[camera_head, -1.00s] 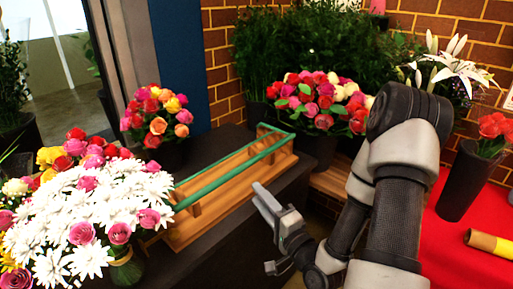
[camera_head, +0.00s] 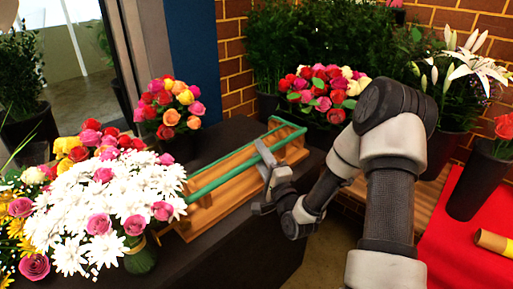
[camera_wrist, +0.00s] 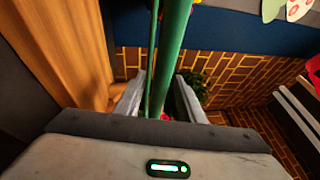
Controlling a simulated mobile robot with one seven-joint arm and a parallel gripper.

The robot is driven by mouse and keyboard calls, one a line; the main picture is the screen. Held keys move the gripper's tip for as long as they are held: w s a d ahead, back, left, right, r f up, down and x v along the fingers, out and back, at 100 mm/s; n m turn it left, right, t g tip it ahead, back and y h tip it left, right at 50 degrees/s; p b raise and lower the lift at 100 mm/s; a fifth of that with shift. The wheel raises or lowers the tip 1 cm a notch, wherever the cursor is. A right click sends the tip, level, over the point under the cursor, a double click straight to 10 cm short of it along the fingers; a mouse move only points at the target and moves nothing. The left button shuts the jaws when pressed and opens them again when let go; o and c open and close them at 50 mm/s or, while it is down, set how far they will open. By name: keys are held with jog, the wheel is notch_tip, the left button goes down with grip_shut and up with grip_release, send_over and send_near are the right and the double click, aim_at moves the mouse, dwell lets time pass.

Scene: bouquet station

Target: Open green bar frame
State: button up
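The green bar frame (camera_head: 222,175) lies along the top of a long wooden box (camera_head: 228,200) on the dark counter. My gripper (camera_head: 264,155) is at the front side of the box, with its fingers reaching up to the long green bar. In the wrist view, the green bar (camera_wrist: 172,50) runs between the two fingers of my gripper (camera_wrist: 158,100), with a thinner green bar beside it. The fingers are apart, with gaps beside the bars. The wooden side of the box (camera_wrist: 60,45) fills the left. Whether a finger touches the bar cannot be told.
A bouquet of white daisies and pink roses (camera_head: 105,210) stands close to the box's left end. Rose pots stand behind, left (camera_head: 170,108) and right (camera_head: 325,95). A red table (camera_head: 450,255) with a dark vase (camera_head: 478,180) is at the right.

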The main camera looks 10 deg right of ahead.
jog(key=shift+x, duration=1.45)
jog(key=shift+c, duration=0.5)
grip_shut()
